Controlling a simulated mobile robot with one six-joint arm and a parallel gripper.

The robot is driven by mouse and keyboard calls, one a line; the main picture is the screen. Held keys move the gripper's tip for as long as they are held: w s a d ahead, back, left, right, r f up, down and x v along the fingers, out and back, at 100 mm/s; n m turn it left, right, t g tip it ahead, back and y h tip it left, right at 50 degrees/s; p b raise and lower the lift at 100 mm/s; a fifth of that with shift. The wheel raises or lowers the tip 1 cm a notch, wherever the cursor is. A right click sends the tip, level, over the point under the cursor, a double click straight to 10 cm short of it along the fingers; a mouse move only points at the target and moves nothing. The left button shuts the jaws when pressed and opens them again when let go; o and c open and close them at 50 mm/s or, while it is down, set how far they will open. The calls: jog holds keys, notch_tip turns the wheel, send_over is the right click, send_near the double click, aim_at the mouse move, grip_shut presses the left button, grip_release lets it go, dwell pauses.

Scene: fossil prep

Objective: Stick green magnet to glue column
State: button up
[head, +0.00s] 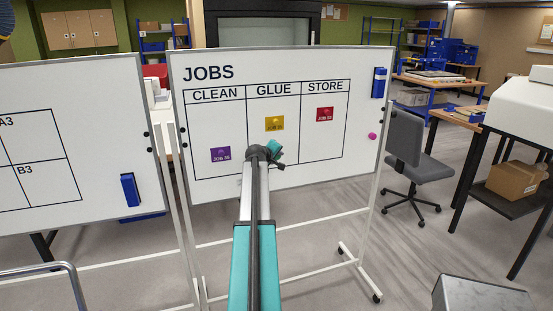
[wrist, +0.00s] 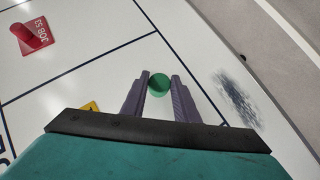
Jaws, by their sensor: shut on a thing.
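The JOBS whiteboard (head: 365,75) has CLEAN, GLUE and STORE columns. A yellow card (head: 275,123) is in the GLUE column; its edge also shows in the wrist view (wrist: 90,107). My gripper (wrist: 159,82) is shut on the round green magnet (wrist: 158,87), which sits between the fingertips. Behind it in the wrist view is the lower GLUE area, inside the table's bottom line. I cannot tell whether the magnet touches the board. In the head view my arm's end (head: 274,151) is below the yellow card, and the magnet is hidden.
A purple card (head: 220,154) is under CLEAN and a red card (head: 325,114) under STORE. A pink magnet (head: 372,136) and a blue eraser (head: 379,82) are at the board's right. A grey smudge (wrist: 238,98) lies outside the table. A second whiteboard (head: 75,90) stands left.

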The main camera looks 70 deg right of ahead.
jog(key=shift+c, duration=0.6)
jog(key=shift+w+d, duration=0.45)
jog(key=shift+d, duration=0.15)
dwell(0.6)
jog(key=o, duration=0.8)
jog(key=shift+a, duration=0.1)
jog(key=s+a, duration=0.4)
jog(key=a, duration=0.1)
jog(key=shift+s+a, duration=0.1)
jog(key=shift+s, duration=0.2)
jog(key=shift+w, duration=0.1)
